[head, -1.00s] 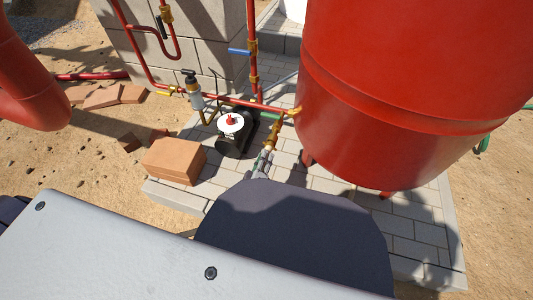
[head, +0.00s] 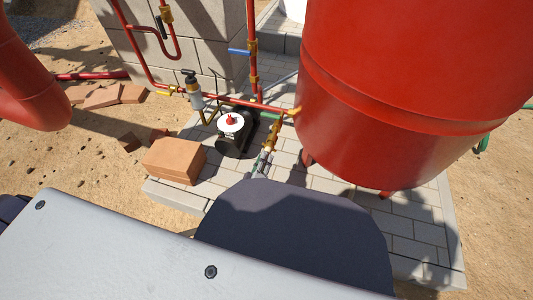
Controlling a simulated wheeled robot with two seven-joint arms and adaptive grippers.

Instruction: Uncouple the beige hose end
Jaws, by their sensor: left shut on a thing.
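A brass-coloured fitting (head: 272,134) comes down from the red pipework beside the big red tank. At its lower end sits the small beige hose end (head: 267,152), mostly covered by my left gripper (head: 262,163). The left gripper is shut on the beige hose end, in line with the brass fitting. The pieces are small here, and I cannot tell whether the hose end and fitting are still joined. My dark rounded arm link hides what lies below the gripper. My right gripper is not in view.
The red tank (head: 395,90) stands close on the right. A pump with a white round top (head: 231,123) is just left of the gripper. Orange bricks (head: 174,160) lie on the paving (head: 415,232). Red pipes (head: 160,75) run along the block wall (head: 208,40) behind.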

